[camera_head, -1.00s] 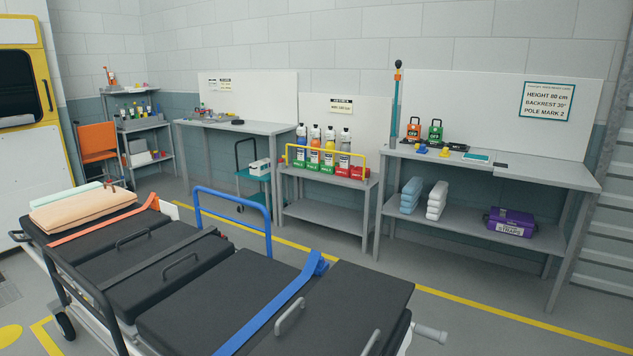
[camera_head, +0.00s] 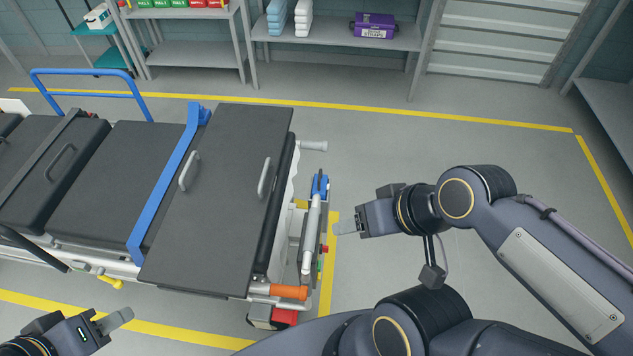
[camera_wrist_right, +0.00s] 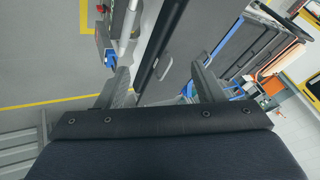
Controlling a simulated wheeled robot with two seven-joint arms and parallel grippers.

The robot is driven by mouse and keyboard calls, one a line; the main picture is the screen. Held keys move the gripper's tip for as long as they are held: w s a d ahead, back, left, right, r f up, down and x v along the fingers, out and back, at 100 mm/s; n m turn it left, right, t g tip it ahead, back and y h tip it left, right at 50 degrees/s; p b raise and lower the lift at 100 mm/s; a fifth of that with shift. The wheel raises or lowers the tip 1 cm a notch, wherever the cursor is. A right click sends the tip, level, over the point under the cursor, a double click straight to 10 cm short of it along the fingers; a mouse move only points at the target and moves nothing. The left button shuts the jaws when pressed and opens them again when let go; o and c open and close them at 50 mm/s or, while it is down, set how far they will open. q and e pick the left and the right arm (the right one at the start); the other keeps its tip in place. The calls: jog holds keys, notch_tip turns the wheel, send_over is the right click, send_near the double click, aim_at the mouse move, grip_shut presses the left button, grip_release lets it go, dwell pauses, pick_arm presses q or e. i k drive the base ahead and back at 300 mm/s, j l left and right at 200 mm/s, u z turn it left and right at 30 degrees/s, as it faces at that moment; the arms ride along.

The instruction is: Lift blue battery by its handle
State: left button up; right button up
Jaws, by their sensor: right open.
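A small blue part (camera_head: 320,185) sits at the foot end of the stretcher, beside a grey tube. It may be the blue battery, but I cannot make out a handle. A blue patch also shows at the upper left in the right wrist view (camera_wrist_right: 109,56). My right gripper (camera_head: 345,228) is just right of the stretcher's foot end, apart from the blue part. In its wrist view the right fingers (camera_wrist_right: 163,85) are spread with nothing held. My left gripper (camera_head: 118,320) is at the lower left, near the stretcher's side; its finger gap is not clear.
The stretcher (camera_head: 215,190) with black pads, grey handles and a blue strap (camera_head: 165,190) fills the left. An orange grip (camera_head: 288,292) and a red part (camera_head: 285,317) are at its near corner. Shelves (camera_head: 340,35) stand at the back. Floor to the right is clear.

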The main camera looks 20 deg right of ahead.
aim_at(319, 183)
jog(key=k+l+u, duration=0.2)
jog(key=l+u, duration=0.45)
jog(key=l, duration=0.15)
jog(key=l+u, duration=0.45)
jog(key=l, duration=0.2)
jog(key=l+u, duration=0.3)
jog(key=l, duration=0.2)
jog(key=i, duration=0.05)
